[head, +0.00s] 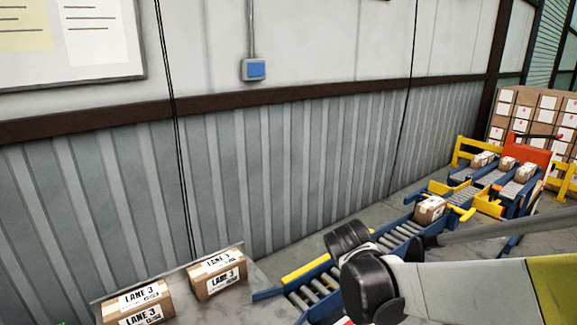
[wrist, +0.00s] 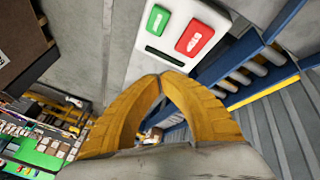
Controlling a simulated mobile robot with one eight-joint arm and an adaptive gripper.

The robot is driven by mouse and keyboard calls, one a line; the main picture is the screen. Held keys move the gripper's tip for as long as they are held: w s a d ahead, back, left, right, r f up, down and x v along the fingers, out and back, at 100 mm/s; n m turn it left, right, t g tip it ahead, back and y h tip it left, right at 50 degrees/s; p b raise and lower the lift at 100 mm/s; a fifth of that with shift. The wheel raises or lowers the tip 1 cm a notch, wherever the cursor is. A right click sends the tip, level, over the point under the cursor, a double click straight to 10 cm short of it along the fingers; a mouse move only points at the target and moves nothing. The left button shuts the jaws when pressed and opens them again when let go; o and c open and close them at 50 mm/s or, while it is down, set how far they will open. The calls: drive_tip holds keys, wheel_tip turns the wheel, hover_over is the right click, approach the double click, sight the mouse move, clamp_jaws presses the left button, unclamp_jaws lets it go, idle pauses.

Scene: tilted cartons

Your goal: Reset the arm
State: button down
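In the wrist view, my gripper (wrist: 161,76) has two yellow fingers whose tips meet. Nothing is held between them; a narrow gap lower down shows the background. Beyond the tips is a white control panel (wrist: 171,55) with a green button (wrist: 157,19) and a red button (wrist: 194,39). The tips overlap the panel's lower edge in the picture; I cannot tell whether they touch it. In the head view, my arm (head: 455,290) reaches in from the lower right, with black joints. My gripper's fingers cannot be made out there.
Two cartons marked LANE 3 (head: 218,274) (head: 138,304) sit on a grey surface at the lower left. A blue roller conveyor (head: 318,287) runs behind my arm, carrying a carton (head: 430,209). Stacked cartons (head: 535,113) stand far right. A corrugated wall (head: 290,180) closes the back.

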drive_tip(key=s+a+r+n+t+y, duration=0.1)
drive_tip(key=s+r+t+y, duration=0.1)
drive_tip(key=s, duration=0.5)
drive_tip(key=s+a+r+n+t+y, duration=0.1)
drive_tip(key=s+r+n+t+y, duration=0.1)
drive_tip(key=s+r, duration=0.3)
drive_tip(key=shift+s+n+y, duration=0.3)
drive_tip(key=shift+s, duration=1.35)
